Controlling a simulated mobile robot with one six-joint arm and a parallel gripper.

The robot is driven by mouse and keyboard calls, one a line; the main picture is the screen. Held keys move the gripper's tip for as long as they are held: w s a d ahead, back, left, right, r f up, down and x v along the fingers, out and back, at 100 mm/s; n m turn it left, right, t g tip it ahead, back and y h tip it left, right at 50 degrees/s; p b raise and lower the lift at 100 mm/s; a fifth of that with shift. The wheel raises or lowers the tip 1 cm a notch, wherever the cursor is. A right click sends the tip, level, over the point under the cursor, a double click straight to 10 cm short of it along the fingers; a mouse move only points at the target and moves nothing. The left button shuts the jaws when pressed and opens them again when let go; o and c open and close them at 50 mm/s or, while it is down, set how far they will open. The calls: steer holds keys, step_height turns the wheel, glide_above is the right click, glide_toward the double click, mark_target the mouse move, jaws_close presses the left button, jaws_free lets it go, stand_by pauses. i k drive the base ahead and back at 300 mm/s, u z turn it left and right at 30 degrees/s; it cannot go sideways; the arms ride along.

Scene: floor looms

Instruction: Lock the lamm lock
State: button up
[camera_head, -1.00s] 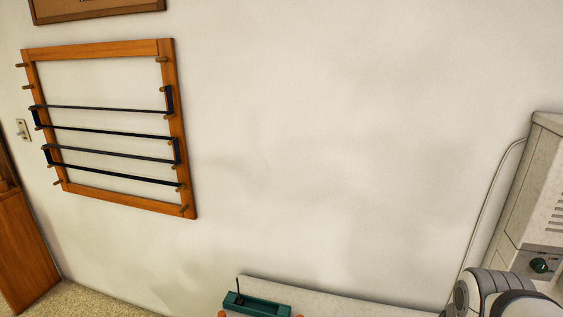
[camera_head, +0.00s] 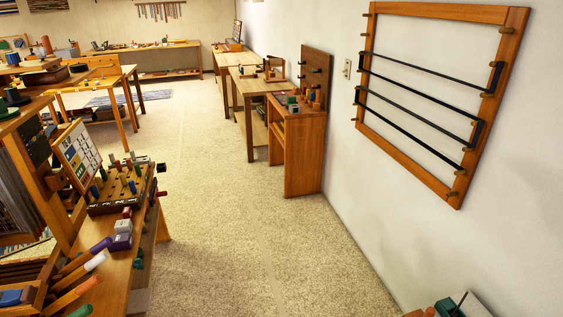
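I cannot make out anything in the current head view that is clearly the lamm lock. My gripper is not in view, and none of my arm shows clearly. A green block-like object (camera_head: 447,307) is cut off at the bottom right edge, beside a pale surface (camera_head: 474,306).
An orange wooden frame (camera_head: 405,161) with black bands hangs on the right wall, near a switch (camera_head: 347,68). A wooden stand (camera_head: 301,150) and workbenches line that wall. A cluttered wooden bench (camera_head: 125,262) stands left. The speckled floor (camera_head: 225,230) between is clear.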

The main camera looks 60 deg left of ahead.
mark_target(164, 192)
steer(key=u, duration=0.1)
steer(key=k, duration=0.1)
steer(key=u, duration=2.75)
steer(key=i, duration=1.1)
steer(key=z, duration=0.05)
steer(key=i, duration=1.8)
steer(key=z, duration=0.3)
